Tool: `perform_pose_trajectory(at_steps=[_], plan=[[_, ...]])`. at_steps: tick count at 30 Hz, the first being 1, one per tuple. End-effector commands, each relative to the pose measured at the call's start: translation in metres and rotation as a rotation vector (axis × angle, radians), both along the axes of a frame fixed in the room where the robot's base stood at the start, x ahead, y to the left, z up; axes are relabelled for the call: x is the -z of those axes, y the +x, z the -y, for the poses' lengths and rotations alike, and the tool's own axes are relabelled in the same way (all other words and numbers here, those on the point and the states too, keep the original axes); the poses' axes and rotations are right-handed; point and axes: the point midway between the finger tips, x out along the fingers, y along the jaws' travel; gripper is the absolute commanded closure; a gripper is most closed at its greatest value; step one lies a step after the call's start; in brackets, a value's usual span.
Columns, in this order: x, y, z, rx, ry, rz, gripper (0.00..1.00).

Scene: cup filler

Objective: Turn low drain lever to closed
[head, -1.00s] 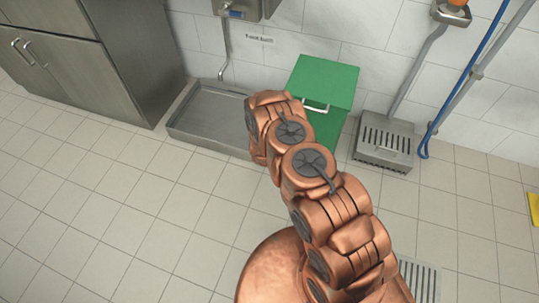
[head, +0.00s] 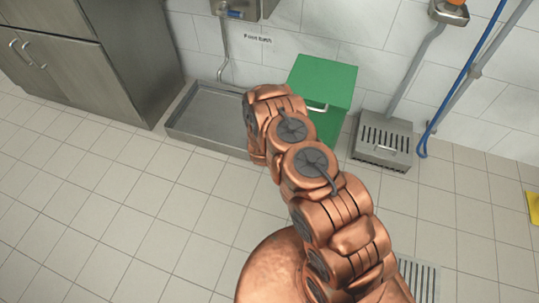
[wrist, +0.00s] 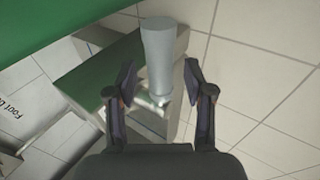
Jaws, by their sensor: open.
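In the wrist view my gripper (wrist: 160,80) is open, with one finger on each side of a pale grey cylinder (wrist: 158,50). The cylinder looks like a lever handle, and its lower end meets a small shiny metal part (wrist: 152,102). A gap shows between the cylinder and each finger, so I see no grip on it. In the head view my gripper and this lever are hidden behind my copper arm. Whether the lever stands at open or closed cannot be told.
A green bin (head: 323,80) stands by the wall, right behind my arm. A shallow metal tray (head: 205,130) lies left of my arm. A grated metal box (head: 383,150) with a pipe is at the right. The tiled floor (head: 110,210) in front is clear.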

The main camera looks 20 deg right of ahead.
Motion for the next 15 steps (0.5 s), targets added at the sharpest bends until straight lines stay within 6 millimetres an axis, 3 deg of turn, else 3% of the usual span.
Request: perform_pose_trajectory(at_steps=[15], plan=[[-0.052, -0.03, -0.015, -0.002, 0.0, 0.002, 0.47]])
